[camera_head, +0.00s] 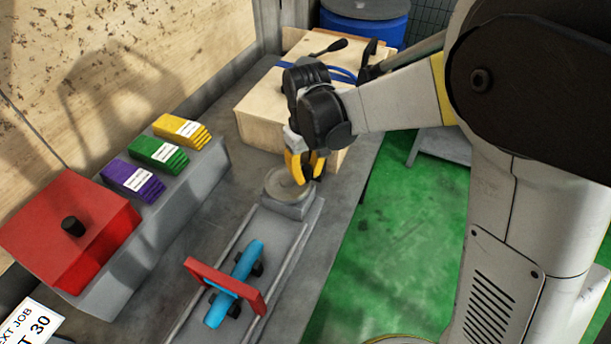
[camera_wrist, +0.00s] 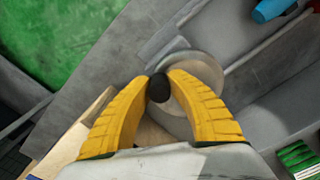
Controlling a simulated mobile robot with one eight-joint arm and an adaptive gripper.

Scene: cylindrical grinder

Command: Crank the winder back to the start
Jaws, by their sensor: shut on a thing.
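The winder (camera_head: 285,188) is a grey round wheel on a grey block at the far end of the slide. In the wrist view its pale disc (camera_wrist: 205,72) shows behind my fingers, with a dark round knob (camera_wrist: 159,88) on it. My gripper (camera_head: 303,172) reaches down over the winder with yellow fingers. The fingertips (camera_wrist: 160,82) are shut on the knob, one on each side. In the head view the fingers hide the knob.
A red box (camera_head: 75,232) with a black knob and stacks of yellow (camera_head: 182,131), green (camera_head: 158,154) and purple (camera_head: 132,180) pieces stand left. A wooden box (camera_head: 262,110) stands just behind the winder. Green floor (camera_head: 400,250) lies right of the bench.

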